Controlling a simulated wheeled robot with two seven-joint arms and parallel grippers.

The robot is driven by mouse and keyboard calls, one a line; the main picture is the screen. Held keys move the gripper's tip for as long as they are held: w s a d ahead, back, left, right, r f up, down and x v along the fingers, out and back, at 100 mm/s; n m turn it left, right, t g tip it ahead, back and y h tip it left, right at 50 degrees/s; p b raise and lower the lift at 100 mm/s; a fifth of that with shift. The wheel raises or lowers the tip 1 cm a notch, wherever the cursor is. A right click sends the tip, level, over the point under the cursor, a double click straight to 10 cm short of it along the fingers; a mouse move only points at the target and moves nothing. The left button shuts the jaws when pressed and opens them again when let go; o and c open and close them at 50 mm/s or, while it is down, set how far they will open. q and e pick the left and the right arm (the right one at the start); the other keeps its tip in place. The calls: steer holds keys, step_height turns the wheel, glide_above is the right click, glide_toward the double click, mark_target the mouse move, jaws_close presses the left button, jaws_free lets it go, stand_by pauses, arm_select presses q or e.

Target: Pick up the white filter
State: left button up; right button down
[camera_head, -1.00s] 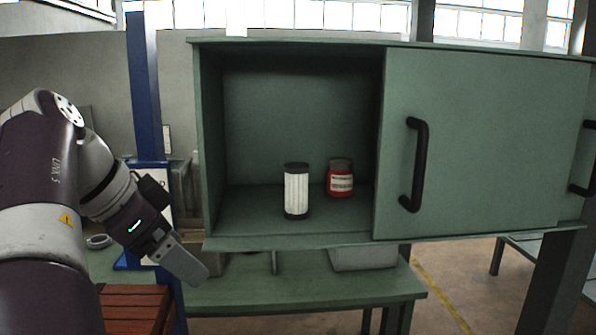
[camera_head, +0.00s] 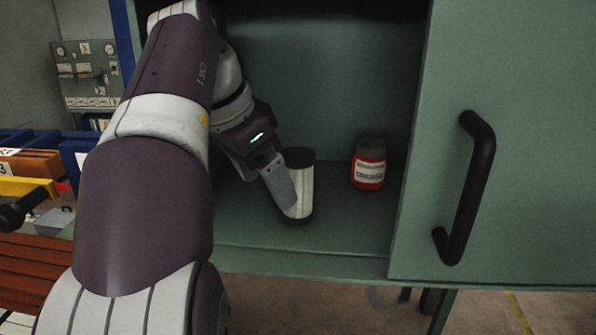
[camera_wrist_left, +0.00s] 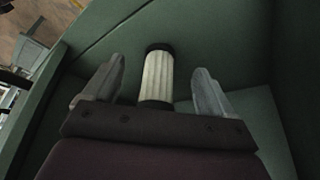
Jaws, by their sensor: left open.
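The white filter (camera_head: 303,190), a pleated white cylinder with black ends, stands upright on the floor of the open green cabinet. My left gripper (camera_head: 282,192) reaches into the cabinet at the filter's left side, and its near finger covers part of it in the head view. In the left wrist view the filter (camera_wrist_left: 157,78) lies between the two spread fingers of the left gripper (camera_wrist_left: 155,92), with a gap on both sides. The left gripper is open and holds nothing. My right gripper is not in view.
A red jar (camera_head: 369,165) with a white label stands in the cabinet to the right of the filter. A sliding green door (camera_head: 530,150) with a black handle (camera_head: 470,190) closes the cabinet's right part. Blue and orange bins (camera_head: 35,165) are at the left.

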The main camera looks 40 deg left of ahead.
mark_target(300, 179)
arm_select(q)
steer(key=w+p, duration=0.1)
steer(key=w, duration=0.2)
steer(key=w+d+p, duration=0.1)
steer(key=w, duration=0.2)
steer(key=shift+w+d+p, duration=0.2)
steer(key=shift+w+p, duration=0.15)
steer(key=shift+w, duration=0.05)
step_height(300, 179, down, 3)
steer(key=shift+w+d+r, duration=0.1)
steer(key=shift+d, duration=0.05)
steer(key=shift+s, duration=0.2)
steer(key=shift+w, duration=0.25)
steer(key=c, duration=1.1)
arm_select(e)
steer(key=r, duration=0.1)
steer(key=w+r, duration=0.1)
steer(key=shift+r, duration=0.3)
